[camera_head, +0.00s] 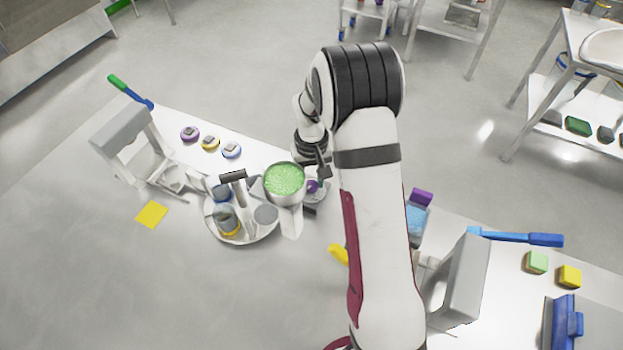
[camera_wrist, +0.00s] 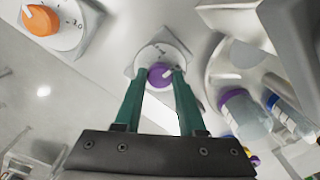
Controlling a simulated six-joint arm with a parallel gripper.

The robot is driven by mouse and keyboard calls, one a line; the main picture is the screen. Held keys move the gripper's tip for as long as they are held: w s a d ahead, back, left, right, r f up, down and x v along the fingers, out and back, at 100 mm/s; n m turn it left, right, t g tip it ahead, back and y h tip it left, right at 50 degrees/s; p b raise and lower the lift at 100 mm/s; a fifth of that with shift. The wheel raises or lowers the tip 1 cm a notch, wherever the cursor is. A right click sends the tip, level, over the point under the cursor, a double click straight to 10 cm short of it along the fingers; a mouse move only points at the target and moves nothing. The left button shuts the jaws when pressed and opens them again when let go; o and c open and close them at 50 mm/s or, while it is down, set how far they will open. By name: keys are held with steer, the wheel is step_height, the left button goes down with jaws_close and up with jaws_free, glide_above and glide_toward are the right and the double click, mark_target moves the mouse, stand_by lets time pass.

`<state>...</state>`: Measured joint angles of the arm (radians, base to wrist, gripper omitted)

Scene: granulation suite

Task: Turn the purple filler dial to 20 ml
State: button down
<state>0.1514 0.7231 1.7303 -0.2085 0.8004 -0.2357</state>
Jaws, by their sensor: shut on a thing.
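The purple filler dial (camera_wrist: 160,76) is a round knob on a white scale plate with dark marks, in the upper middle of the wrist view. A small white mark shows on the knob; the scale's numbers are too small to read. My gripper (camera_wrist: 163,74) has its two green fingers on either side of the knob, shut on it. In the head view the purple dial (camera_head: 312,186) shows beside the hopper of green granules (camera_head: 285,178), partly hidden by my gripper (camera_head: 321,170).
An orange dial (camera_wrist: 41,20) is at the upper left of the wrist view. A round tray (camera_head: 212,226) with bottles stands left of the hopper. Purple (camera_head: 189,134), yellow (camera_head: 210,142) and blue (camera_head: 231,150) round pieces lie further left. My arm hides the table's middle right.

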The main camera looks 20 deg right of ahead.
mark_target(312, 184)
steer(key=shift+m, duration=0.9)
steer(key=shift+c, duration=2.4)
jaws_free()
step_height(312, 184, up, 16)
steer(key=shift+f, duration=0.1)
